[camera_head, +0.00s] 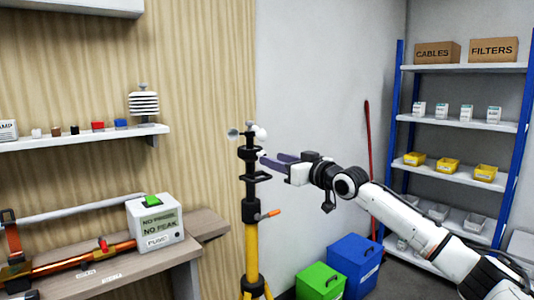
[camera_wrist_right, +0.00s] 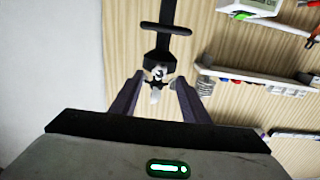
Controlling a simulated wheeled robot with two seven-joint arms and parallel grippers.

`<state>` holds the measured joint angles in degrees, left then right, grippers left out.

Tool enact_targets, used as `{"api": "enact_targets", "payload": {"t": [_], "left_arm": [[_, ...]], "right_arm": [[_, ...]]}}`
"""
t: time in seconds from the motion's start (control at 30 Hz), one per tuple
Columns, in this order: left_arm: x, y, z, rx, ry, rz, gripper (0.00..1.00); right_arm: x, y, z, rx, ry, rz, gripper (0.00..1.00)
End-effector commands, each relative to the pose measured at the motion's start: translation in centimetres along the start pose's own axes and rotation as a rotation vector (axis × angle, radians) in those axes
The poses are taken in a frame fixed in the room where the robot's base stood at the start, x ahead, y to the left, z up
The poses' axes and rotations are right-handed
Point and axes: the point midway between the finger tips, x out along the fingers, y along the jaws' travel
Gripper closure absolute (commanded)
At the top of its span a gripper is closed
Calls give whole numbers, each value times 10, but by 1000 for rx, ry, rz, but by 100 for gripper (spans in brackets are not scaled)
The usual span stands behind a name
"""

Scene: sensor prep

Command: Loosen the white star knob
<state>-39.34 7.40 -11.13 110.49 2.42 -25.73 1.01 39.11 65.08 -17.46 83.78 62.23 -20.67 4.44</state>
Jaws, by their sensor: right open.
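The white star knob (camera_head: 260,131) shows small at the right of the black head of a yellow-legged tripod (camera_head: 250,180). In the right wrist view, a small pale knob-like part (camera_wrist_right: 158,73) on the black post lies between and beyond the fingertips; its star shape is unclear. My right gripper (camera_head: 270,159) reaches in from the right, a little below the knob, with its purple fingers apart. In the right wrist view, my right gripper (camera_wrist_right: 158,88) has nothing between its fingers. My left gripper is not in view.
An orange lever (camera_head: 268,214) sticks out lower on the tripod. A bench with a meter box (camera_head: 155,223) stands left, below a wall shelf (camera_head: 85,138). Green (camera_head: 320,282) and blue (camera_head: 353,263) bins stand on the floor behind. A blue rack (camera_head: 460,120) stands right.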

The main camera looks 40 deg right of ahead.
Motion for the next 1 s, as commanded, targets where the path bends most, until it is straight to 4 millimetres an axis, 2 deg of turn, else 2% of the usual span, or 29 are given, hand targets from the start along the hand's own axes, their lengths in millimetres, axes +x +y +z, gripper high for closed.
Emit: {"api": "enact_targets", "payload": {"t": [0.1, 0.3, 0.7, 0.73, 0.97, 1.0], "left_arm": [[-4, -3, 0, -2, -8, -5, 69], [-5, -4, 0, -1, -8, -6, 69], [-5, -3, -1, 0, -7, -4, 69], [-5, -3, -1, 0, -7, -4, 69], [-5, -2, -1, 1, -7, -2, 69], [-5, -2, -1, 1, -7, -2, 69]], "right_arm": [[18, 0, -3, 5, 2, 0, 58], [39, 1, 0, 2, 0, 1, 58], [46, 0, 1, -2, -1, 1, 58], [46, 0, 1, -2, -1, 1, 60], [46, 0, 1, -2, -1, 1, 99], [45, 0, 1, -2, -1, 1, 99]]}}
